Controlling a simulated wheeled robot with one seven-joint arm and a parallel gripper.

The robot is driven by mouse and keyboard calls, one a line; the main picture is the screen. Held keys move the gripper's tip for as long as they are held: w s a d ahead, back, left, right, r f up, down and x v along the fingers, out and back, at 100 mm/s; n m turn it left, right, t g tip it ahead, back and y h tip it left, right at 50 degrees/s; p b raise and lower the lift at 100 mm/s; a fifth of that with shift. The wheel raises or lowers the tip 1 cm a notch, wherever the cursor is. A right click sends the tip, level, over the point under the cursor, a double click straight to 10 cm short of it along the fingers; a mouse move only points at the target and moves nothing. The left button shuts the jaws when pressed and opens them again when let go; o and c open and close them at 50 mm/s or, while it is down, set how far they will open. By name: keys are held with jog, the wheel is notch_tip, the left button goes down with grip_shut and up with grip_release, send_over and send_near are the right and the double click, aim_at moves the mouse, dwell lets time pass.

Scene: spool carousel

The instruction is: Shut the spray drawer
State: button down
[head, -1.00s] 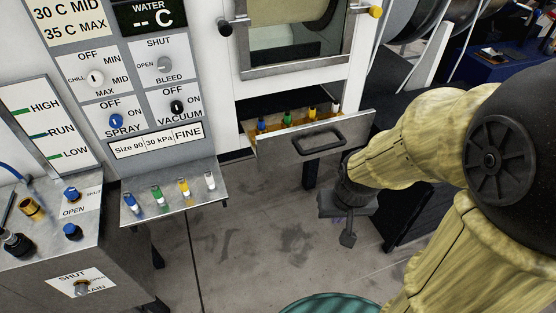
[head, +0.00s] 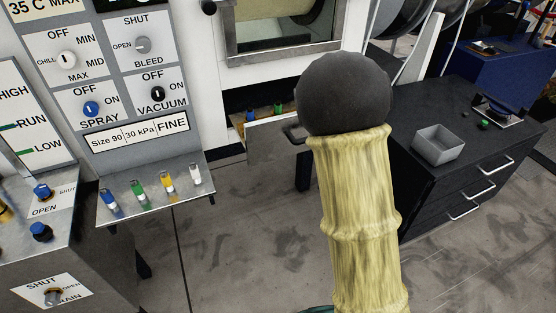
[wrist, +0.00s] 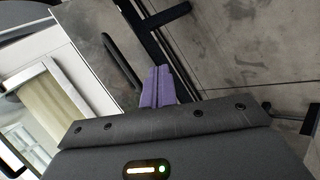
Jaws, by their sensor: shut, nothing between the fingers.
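The spray drawer (head: 265,146) stands open in the head view. It has a grey metal front and a dark handle (head: 294,133); blue and green nozzles (head: 278,108) show inside it. My arm hides its right part. In the wrist view the drawer front (wrist: 90,38) fills the upper left, with its black bar handle (wrist: 122,62). My gripper (wrist: 158,85) has purple fingers, shut and empty, just right of the handle in that view. I cannot tell whether they touch the drawer. The gripper is hidden behind my arm in the head view.
A ledge with several coloured nozzles (head: 150,194) juts out left of the drawer, below the control panel (head: 110,80). A dark cabinet (head: 450,185) with a grey open box (head: 440,145) stands at the right. The floor between is clear.

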aim_at(274, 143)
jog(key=w+a+f+n+t+y+b, duration=0.2)
jog(key=w+a+n+t+y+b, duration=0.1)
jog(key=n, duration=0.9)
jog(key=w+a+f+n+t+y+b, duration=0.2)
jog(key=a+n+b, duration=0.4)
jog(key=n, duration=0.6)
jog(key=w+t+y, duration=0.1)
jog(key=t+y, duration=0.1)
jog(key=shift+w+a+f+n+y, duration=0.15)
jog(key=shift+w+f+n+y, duration=0.05)
jog(key=shift+f+n+y, duration=0.1)
jog(key=x, duration=1.4)
jog(key=shift+w, duration=0.15)
